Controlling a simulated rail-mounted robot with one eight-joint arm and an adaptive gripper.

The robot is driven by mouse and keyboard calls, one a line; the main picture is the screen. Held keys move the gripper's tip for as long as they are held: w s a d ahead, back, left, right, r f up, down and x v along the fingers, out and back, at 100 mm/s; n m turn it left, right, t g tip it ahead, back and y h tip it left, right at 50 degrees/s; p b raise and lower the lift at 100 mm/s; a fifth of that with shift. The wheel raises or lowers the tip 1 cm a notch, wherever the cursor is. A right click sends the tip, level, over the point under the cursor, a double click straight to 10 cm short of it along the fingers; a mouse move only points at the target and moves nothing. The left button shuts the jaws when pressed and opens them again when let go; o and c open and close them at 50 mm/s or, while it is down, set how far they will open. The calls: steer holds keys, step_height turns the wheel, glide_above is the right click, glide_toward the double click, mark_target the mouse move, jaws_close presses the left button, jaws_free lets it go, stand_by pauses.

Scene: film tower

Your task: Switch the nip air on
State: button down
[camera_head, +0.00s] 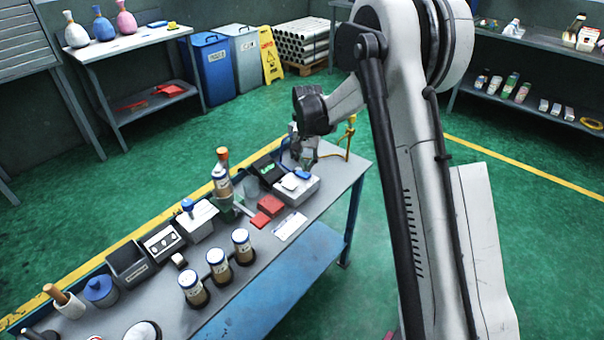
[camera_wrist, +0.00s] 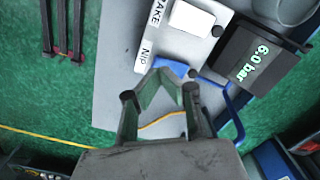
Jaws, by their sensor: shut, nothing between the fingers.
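A light grey valve box (camera_head: 297,192) stands at the far end of the bench. In the wrist view a label (camera_wrist: 146,54) reads "NIP", beside a blue lever (camera_wrist: 172,66). A white lever (camera_wrist: 190,18) sits by the other label, partly readable as "TAKE". The blue lever also shows in the head view (camera_head: 303,174). My gripper (camera_wrist: 160,77) is shut and empty, its tips over or beside the blue lever; I cannot tell whether they touch. In the head view my gripper (camera_head: 303,158) is above the box's far end. The tips partly hide the blue lever.
A black gauge (camera_wrist: 256,60) reading "6.0 bar" stands beside the box. A blue hose (camera_wrist: 235,115) curves close to my gripper. Green floor lies beyond the bench end.

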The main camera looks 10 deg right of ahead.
mark_target(307, 175)
steer(key=shift+f+b, duration=0.95)
steer(key=shift+f, duration=0.4)
stand_by(0.7)
steer(key=shift+r, duration=0.15)
steer(key=shift+r+p, duration=1.4)
steer(key=shift+r, duration=2)
